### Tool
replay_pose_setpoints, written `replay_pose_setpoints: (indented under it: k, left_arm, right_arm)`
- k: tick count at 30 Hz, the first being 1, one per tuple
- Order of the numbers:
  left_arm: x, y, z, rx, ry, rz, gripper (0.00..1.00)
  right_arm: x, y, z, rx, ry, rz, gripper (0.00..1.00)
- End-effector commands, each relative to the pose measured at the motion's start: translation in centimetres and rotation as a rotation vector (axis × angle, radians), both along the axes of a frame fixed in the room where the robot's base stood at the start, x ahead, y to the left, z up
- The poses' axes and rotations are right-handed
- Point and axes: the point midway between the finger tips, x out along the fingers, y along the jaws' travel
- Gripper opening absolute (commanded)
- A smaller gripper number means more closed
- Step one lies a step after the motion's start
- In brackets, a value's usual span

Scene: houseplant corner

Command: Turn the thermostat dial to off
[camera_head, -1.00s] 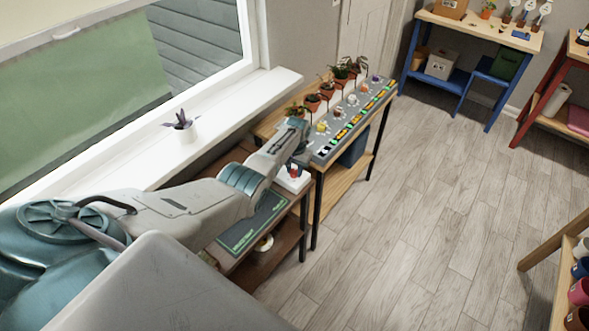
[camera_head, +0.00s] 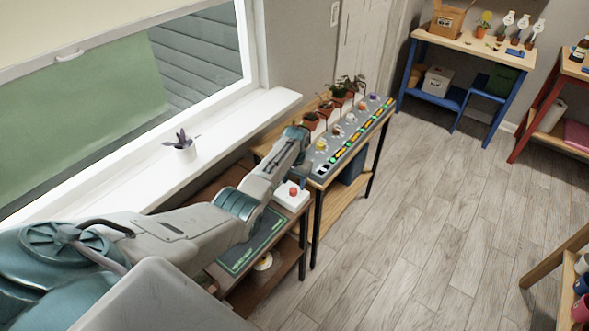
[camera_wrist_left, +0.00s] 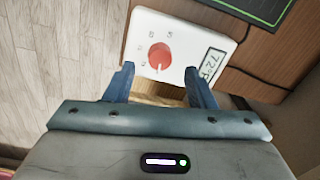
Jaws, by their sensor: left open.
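The thermostat is a white box with a round red dial (camera_wrist_left: 160,57) and a small display (camera_wrist_left: 211,64) that seems to read 72. Small marks ring the dial; I cannot read them all. In the head view the thermostat (camera_head: 284,203) sits on the brown table, its red dial just right of my left arm. My left gripper (camera_wrist_left: 163,82) is open and empty. In the wrist view its two fingers point toward the thermostat's near edge, with the dial just beyond and between the tips. I see no contact with the dial. My right gripper is not in view.
A dark green-edged mat (camera_head: 250,252) lies beside the thermostat. Behind it stands a bench with a grey strip (camera_head: 320,172) of coloured knobs and potted plants (camera_head: 338,91). The window sill (camera_head: 240,125) runs along the left. The wooden floor (camera_head: 420,220) to the right is open.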

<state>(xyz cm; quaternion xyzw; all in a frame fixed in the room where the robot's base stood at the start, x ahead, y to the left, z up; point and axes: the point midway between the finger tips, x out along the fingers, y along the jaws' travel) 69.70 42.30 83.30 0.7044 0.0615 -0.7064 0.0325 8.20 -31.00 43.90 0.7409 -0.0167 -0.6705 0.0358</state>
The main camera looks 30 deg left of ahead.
Motion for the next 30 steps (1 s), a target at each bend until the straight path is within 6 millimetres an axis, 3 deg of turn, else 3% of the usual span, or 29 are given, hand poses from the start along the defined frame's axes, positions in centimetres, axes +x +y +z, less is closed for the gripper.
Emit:
replay_pose_setpoints:
  k: [6, 12, 30]
  left_arm:
    - [0.1, -0.1, 3.7, 0.002, -0.004, -0.001, 0.5]
    - [0.1, -0.3, 6.3, 0.001, -0.002, -0.001, 0.5]
    - [0.0, -0.3, 7.1, 0.0, 0.0, 0.0, 0.5]
  right_arm:
    - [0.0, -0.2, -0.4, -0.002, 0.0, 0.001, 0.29]
    - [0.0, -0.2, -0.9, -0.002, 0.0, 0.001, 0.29]
    - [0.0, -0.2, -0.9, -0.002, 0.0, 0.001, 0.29]
